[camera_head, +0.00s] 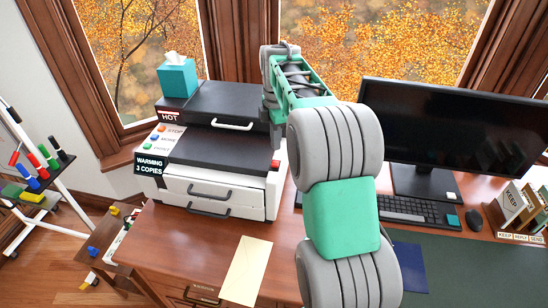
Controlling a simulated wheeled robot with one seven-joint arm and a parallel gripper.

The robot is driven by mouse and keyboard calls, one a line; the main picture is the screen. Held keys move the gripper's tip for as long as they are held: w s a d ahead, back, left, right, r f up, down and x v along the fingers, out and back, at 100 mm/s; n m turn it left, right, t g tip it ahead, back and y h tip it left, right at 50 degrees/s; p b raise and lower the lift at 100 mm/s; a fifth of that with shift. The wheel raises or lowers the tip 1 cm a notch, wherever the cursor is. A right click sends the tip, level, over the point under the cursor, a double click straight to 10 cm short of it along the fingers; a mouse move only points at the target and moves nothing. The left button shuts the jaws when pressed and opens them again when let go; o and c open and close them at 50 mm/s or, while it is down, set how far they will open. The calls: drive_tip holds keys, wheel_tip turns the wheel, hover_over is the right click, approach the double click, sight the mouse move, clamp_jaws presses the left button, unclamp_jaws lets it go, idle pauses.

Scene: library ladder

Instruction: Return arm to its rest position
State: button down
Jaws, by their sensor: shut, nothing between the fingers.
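My arm rises from the bottom centre in grey and green links, reaches toward the window and bends down at its far end. My gripper (276,143) hangs at that far end, in front of the right side of the printer. It is small and partly covered by my own grey arm joint. It is shut and holds nothing. I cannot tell how far it is from the printer.
The black and white printer (220,190) stands left of my arm, with a teal tissue box (177,78) on top. A monitor (455,130), keyboard (415,210), mouse (474,220) and letter sorter (515,210) are right. An envelope (247,270) lies in front. A whiteboard stand (45,185) is left.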

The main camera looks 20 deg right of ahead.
drive_tip(key=shift+r+p, duration=0.4)
drive_tip(key=shift+r, duration=0.4)
drive_tip(key=s+a+r+m+t, duration=0.1)
drive_tip(key=s+a+r+m, duration=0.1)
drive_tip(key=s+a+m, duration=0.3)
drive_tip(key=s+a+r+m+t, duration=0.1)
drive_tip(key=s+a+r+m, duration=0.25)
drive_tip(key=s, duration=0.45)
drive_tip(key=s+a+f+m+t, duration=0.1)
drive_tip(key=s+f+m, duration=0.1)
drive_tip(key=s+m, duration=0.2)
drive_tip(key=s+a+f+m+t, duration=0.1)
drive_tip(key=s+a+f+m, duration=0.1)
drive_tip(key=s, duration=0.4)
drive_tip(key=f+m, duration=0.1)
drive_tip(key=m, duration=0.1)
drive_tip(key=shift+a+f+m, duration=0.3)
drive_tip(key=shift+m, duration=0.05)
drive_tip(key=shift+s, duration=0.1)
